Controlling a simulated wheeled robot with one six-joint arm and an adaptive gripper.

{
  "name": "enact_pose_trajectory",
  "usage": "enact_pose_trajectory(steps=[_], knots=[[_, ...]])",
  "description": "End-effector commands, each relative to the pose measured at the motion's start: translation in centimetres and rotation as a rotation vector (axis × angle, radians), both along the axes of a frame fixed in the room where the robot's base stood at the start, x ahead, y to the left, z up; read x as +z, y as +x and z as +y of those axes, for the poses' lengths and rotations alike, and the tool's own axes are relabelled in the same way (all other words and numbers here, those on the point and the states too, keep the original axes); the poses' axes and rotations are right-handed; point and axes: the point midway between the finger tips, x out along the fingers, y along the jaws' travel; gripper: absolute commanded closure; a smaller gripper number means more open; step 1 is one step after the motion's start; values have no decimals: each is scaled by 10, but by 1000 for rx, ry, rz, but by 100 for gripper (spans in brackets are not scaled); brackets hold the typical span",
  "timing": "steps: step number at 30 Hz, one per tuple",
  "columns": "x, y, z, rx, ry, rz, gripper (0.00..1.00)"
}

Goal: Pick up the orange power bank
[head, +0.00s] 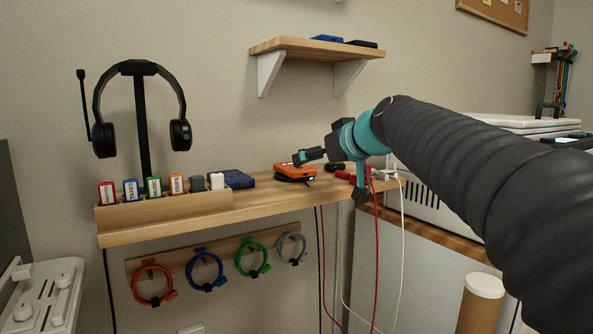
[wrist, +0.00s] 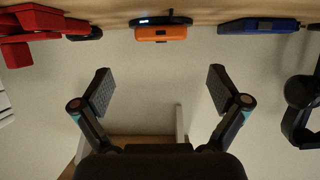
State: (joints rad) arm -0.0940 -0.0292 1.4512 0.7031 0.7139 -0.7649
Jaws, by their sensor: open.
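The orange power bank (head: 295,170) lies flat on a round black pad (head: 293,179) near the middle of the wooden shelf desk. In the wrist view the power bank (wrist: 160,34) is near the top centre, with the black pad (wrist: 160,20) against it. My gripper (head: 328,176) is in front of the shelf, a little to the right of the power bank. In the wrist view my gripper (wrist: 158,85) has its two fingers spread wide with nothing between them. The power bank lies beyond the fingertips, roughly centred between them, and apart from them.
A blue box (head: 238,179) stands left of the power bank; a red object (head: 345,175) and cables are on the right. A wooden holder (head: 165,212) with labelled items and a headphone stand (head: 142,120) are farther left. A wall shelf (head: 315,47) hangs above.

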Motion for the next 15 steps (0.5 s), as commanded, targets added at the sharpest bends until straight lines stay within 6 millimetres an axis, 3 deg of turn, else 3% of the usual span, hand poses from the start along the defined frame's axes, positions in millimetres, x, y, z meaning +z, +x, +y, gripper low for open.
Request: enact_pose_trajectory(steps=[4, 15], knots=[[-8, 15, 10, 1, -1, 2, 2], [-20, 32, 22, 1, 0, 2, 2]])
